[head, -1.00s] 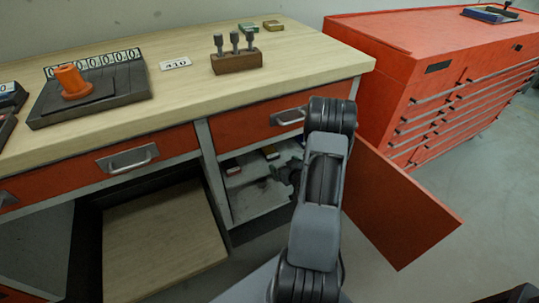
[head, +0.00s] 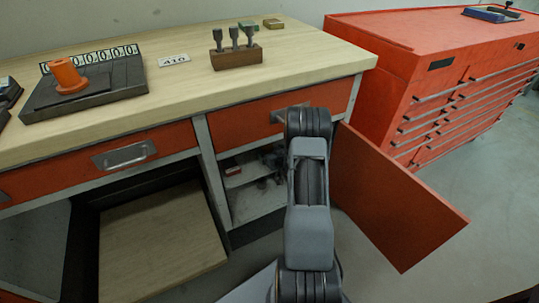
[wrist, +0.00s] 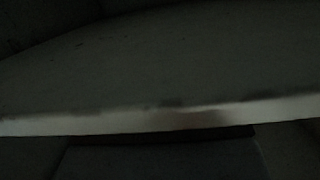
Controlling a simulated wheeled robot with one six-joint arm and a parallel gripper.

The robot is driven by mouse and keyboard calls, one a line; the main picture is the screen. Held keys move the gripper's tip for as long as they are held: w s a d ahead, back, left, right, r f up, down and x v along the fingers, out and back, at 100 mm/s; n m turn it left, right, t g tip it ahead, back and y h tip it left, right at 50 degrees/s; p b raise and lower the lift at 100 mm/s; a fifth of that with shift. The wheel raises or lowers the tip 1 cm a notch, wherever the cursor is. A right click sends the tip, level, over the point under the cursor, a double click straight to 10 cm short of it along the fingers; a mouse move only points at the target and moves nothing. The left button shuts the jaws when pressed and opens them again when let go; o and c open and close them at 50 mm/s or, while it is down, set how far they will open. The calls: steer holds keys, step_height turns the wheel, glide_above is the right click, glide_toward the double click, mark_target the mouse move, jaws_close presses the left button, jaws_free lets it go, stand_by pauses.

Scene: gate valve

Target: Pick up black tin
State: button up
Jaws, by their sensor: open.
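I cannot make out a black tin in either view; the cupboard inside is dark and partly behind my arm. My gripper (head: 268,166) shows only as a small dark shape inside the open cupboard, at the shelf, largely hidden by my arm. It is open, and I see nothing held in it. The wrist view is very dark and shows a shelf board (wrist: 160,75) with a pale front edge close to the camera.
The cupboard's orange door (head: 385,195) stands open on the right. A red drawer cabinet (head: 430,70) stands at right.

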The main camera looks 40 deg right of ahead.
steer(key=c, duration=1.1)
steer(key=shift+w+r, duration=0.1)
steer(key=shift+r, duration=0.05)
